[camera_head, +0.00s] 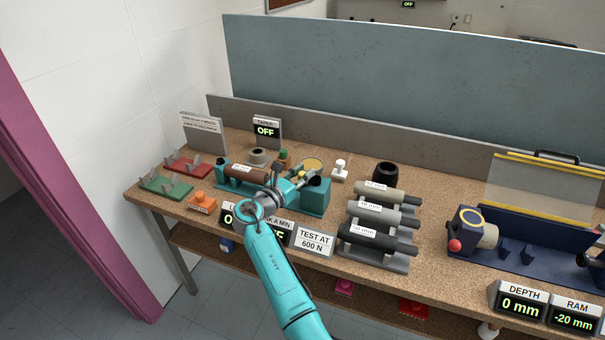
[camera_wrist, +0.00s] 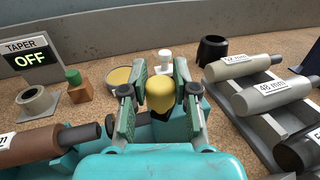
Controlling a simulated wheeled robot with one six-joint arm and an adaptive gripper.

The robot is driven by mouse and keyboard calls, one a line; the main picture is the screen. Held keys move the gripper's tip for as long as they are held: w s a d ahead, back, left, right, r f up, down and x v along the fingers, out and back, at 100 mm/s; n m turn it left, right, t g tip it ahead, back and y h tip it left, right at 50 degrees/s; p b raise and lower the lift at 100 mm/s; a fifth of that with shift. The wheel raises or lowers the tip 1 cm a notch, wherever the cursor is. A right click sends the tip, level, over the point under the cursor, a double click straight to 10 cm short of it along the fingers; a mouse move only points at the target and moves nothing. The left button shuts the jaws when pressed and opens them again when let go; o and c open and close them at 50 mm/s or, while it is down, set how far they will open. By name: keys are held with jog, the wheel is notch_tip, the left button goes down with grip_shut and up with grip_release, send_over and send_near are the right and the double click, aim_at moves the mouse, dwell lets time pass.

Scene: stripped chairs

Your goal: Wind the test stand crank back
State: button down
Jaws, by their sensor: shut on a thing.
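The teal test stand (camera_head: 316,201) is on the bench, with a brown cylinder (camera_head: 249,173) lying along its left part. This cylinder also shows at the lower left of the wrist view (camera_wrist: 45,146). My gripper (camera_head: 299,178) is at the stand's middle. In the wrist view its green-padded fingers (camera_wrist: 160,88) are shut on a yellow rounded knob (camera_wrist: 160,97), which looks like the crank's handle. The crank's arm is hidden by my gripper and wrist. A sign (camera_head: 314,241) at the bench front reads TEST AT 600 N.
A rack of grey labelled rollers (camera_head: 375,214) stands close to the right. A dark cup (camera_head: 385,172) and a white knobbed piece (camera_head: 340,169) are behind. A TAPER display (camera_head: 266,129) reads OFF. A blue press (camera_head: 520,255) is at far right; a grey partition (camera_head: 400,80) runs behind.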

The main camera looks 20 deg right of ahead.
jog(key=shift+s+d+f+n+t+y, duration=0.15)
jog(key=shift+s+n+t+y, duration=0.15)
jog(key=shift+n+t+y, duration=0.35)
jog(key=shift+s+d+r+n+t+y, duration=0.15)
jog(key=shift+s+n+t+y, duration=0.15)
jog(key=shift+n+t+y, duration=0.35)
jog(key=shift+s+d+n+t+y, duration=0.2)
jog(key=shift+n+t+y, duration=0.4)
jog(key=shift+y, duration=0.25)
jog(key=shift+s+d+n+t+y, duration=0.15)
jog(key=shift+n+t+y, duration=0.4)
jog(key=shift+y, duration=0.35)
jog(key=shift+s+d+n+t+y, duration=0.1)
jog(key=shift+s+n+t+y, duration=0.1)
jog(key=shift+n+t+y, duration=0.4)
jog(key=shift+n+y, duration=0.25)
jog(key=shift+y, duration=0.3)
jog(key=c, duration=0.9)
grip_release()
jog(key=shift+o, duration=0.2)
jog(key=shift+s, duration=0.1)
jog(key=v, duration=1.2)
jog(key=shift+f, duration=0.1)
